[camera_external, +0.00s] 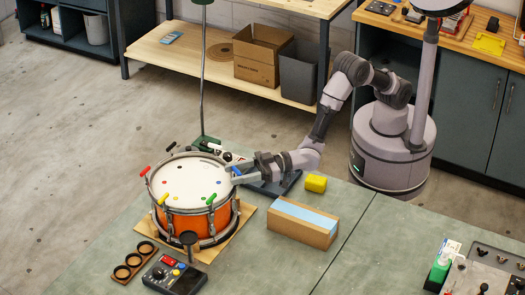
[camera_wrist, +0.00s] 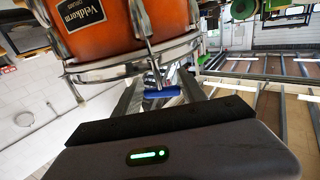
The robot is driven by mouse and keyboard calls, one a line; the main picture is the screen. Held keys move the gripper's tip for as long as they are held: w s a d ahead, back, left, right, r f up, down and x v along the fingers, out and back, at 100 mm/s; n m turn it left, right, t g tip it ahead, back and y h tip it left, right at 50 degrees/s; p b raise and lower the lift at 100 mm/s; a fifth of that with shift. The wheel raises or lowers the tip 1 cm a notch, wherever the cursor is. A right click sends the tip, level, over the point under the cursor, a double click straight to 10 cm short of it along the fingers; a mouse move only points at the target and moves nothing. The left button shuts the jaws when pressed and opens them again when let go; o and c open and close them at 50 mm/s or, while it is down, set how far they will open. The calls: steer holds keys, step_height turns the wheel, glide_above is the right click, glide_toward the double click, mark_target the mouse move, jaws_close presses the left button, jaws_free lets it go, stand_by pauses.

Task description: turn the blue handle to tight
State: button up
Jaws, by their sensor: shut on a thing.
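An orange drum (camera_external: 188,220) with a white head and chrome hoops stands on a brown board on the bench. Coloured handles sit around its rim. The blue handle (camera_external: 237,170) is at the right side of the rim, partly covered by my gripper (camera_external: 232,176). In the wrist view the blue handle (camera_wrist: 162,94) lies between the two fingers of my gripper (camera_wrist: 160,92), below the chrome hoop and at the end of a tension rod. My gripper is shut on the blue handle. Any tight marking is too small to read.
A red handle (camera_external: 145,171), black handle (camera_external: 171,146), yellow handle (camera_external: 163,199) and green handle (camera_external: 211,199) stand around the rim. A cardboard box (camera_external: 300,232) and yellow block (camera_external: 316,183) lie right of the drum. A dark control box (camera_external: 174,276) is in front.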

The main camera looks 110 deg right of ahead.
steer(key=m+h+b, duration=0.2)
steer(key=h, duration=0.1)
steer(key=shift+d+f, duration=0.1)
steer(key=shift+f, duration=0.15)
steer(key=m+h+b, duration=0.1)
steer(key=h, duration=0.2)
steer(key=shift+m+g, duration=0.3)
steer(key=m+g+h, duration=0.1)
steer(key=m+h, duration=0.1)
steer(key=h, duration=0.1)
steer(key=shift+r+m+h, duration=0.15)
steer(key=shift+m+h, duration=0.25)
steer(key=shift+m+g+h, duration=1.9)
steer(key=shift+h, duration=0.5)
steer(key=shift+g+h, duration=0.3)
steer(key=shift+g, duration=0.1)
